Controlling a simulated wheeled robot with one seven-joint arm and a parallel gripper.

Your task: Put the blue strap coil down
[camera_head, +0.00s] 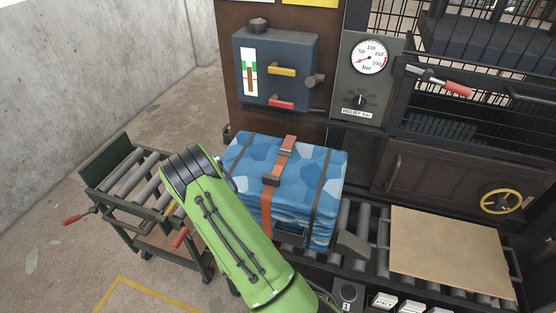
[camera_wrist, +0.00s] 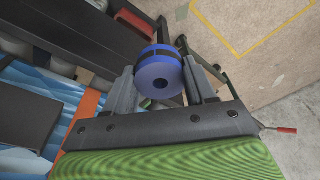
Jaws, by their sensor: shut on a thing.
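The blue strap coil (camera_wrist: 150,72) is in the wrist view, a thick blue ring with a dark band round it and a dark centre hole. My gripper (camera_wrist: 161,79) is shut on it, with one grey finger on each side. The coil appears held off the surfaces around it, but its height cannot be told. In the head view, my green arm hides the gripper and the coil.
A blue patterned bale (camera_head: 323,168) with orange and dark straps stands on the roller conveyor (camera_head: 361,222). A brown board (camera_head: 450,250) lies at right. A green roller cart (camera_head: 112,159) with red handles stands left. Concrete floor (camera_head: 160,110) is open behind the cart.

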